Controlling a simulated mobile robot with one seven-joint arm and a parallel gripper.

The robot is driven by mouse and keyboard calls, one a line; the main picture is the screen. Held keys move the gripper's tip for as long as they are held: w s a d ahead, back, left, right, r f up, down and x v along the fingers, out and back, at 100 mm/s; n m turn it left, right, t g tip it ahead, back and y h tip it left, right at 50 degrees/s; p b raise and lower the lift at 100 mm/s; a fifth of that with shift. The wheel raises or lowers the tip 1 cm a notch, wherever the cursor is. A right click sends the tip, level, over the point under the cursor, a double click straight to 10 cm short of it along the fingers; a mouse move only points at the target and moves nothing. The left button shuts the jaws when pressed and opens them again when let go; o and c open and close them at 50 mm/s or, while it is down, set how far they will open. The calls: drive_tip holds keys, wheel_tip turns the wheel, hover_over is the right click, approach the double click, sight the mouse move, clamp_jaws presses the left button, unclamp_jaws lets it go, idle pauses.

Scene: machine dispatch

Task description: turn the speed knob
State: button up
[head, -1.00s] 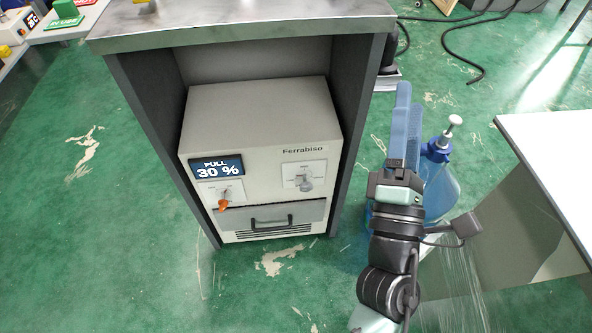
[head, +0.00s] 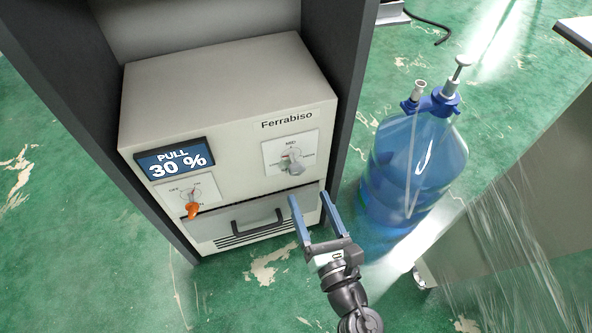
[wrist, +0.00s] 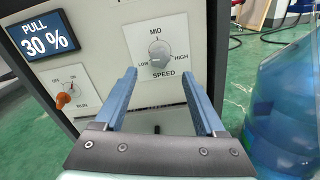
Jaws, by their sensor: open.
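The speed knob (head: 293,162) is a grey knob on a white plate at the right of the machine's front (head: 230,105). In the wrist view the speed knob (wrist: 159,57) stands between labels LOW, MID and HIGH, with SPEED below. My gripper (head: 311,207) is open and empty, with two blue fingers, below and in front of the knob and apart from it. In the wrist view my gripper's fingertips (wrist: 159,75) lie to either side of the knob's lower part. The display (head: 175,160) reads PULL 30 %.
An orange run switch (head: 192,209) sits left of the knob, below the display. A drawer handle (head: 258,222) is below. A large blue bottle (head: 413,165) with a pump stands on the floor to the right. Dark cabinet walls flank the machine.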

sight(298, 172)
drive_tip(key=b+x, duration=0.2)
drive_tip(key=x, duration=0.7)
drive_tip(key=shift+s, duration=0.1)
clamp_jaws()
